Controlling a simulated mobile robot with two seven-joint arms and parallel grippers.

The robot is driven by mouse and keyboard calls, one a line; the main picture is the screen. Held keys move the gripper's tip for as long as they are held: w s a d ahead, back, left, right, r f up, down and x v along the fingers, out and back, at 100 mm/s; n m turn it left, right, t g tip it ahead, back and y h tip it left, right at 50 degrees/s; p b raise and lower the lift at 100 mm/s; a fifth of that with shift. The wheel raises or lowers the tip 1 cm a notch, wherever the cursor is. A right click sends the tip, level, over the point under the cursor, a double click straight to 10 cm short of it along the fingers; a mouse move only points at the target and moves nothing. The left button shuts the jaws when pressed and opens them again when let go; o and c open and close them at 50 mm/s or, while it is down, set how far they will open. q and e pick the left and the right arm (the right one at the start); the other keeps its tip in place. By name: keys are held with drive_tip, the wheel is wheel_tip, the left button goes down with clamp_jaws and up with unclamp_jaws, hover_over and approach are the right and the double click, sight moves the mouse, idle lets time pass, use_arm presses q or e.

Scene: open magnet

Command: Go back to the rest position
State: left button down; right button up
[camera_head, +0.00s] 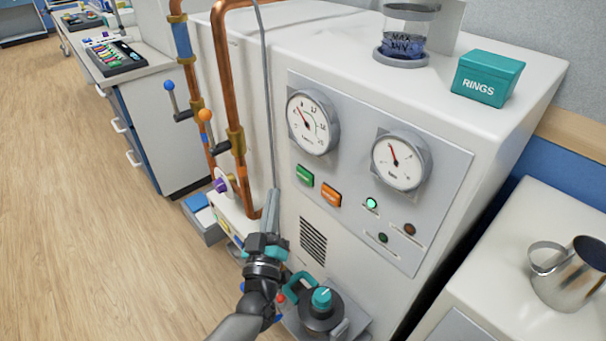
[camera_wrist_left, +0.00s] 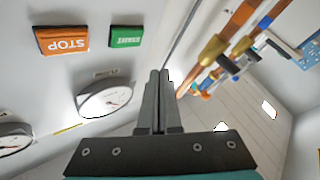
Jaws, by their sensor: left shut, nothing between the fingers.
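My left gripper (camera_head: 276,200) points upward in front of the white machine cabinet (camera_head: 320,50), with its wrist low in the head view. Its two grey fingers are pressed together and empty in the left wrist view (camera_wrist_left: 157,95). The green button (camera_head: 305,176) and orange button (camera_head: 331,194) lie to the right of the fingers. In the left wrist view the orange button (camera_wrist_left: 62,39) reads STOP, upside down. My right gripper is not in either view.
Copper pipes (camera_head: 228,100) with blue and orange levers run left of the fingers. A black knob with a teal top (camera_head: 321,299) sits close to my left wrist. Two gauges (camera_head: 313,122) are on the panel. A metal jug (camera_head: 572,275) stands at right. Open floor lies left.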

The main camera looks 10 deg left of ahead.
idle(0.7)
